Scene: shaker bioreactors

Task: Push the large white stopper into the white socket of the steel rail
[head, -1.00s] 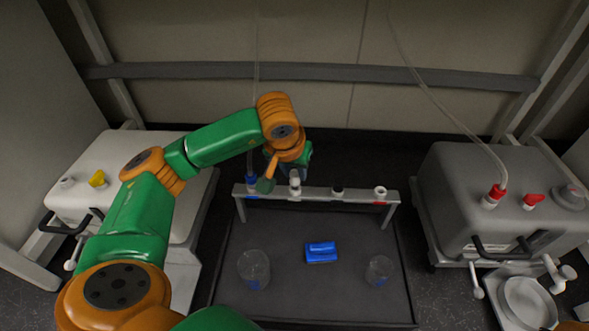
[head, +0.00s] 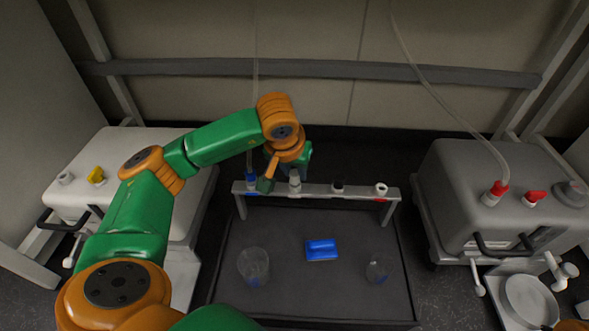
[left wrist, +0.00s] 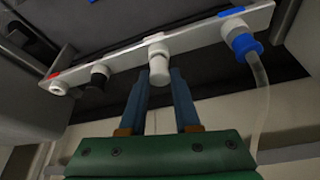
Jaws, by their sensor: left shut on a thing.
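The steel rail (head: 317,190) stands across the back of the dark tray. My left gripper (left wrist: 159,78) has its two blue fingers on either side of the large white stopper (left wrist: 159,68), and it is shut on it. The stopper is at the white socket (left wrist: 157,40) of the rail, in line with it and seemingly touching; how deep it sits I cannot tell. In the head view the stopper (head: 295,183) shows at the rail, below my wrist, which hides most of the gripper. My right gripper is out of view.
The rail also holds a blue connector (head: 251,181) with a tube, a black plug (head: 338,187) and a white fitting (head: 381,190) by a red mark. A blue block (head: 321,250) and two clear beakers (head: 253,266) (head: 377,269) stand on the tray. Shaker units flank it.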

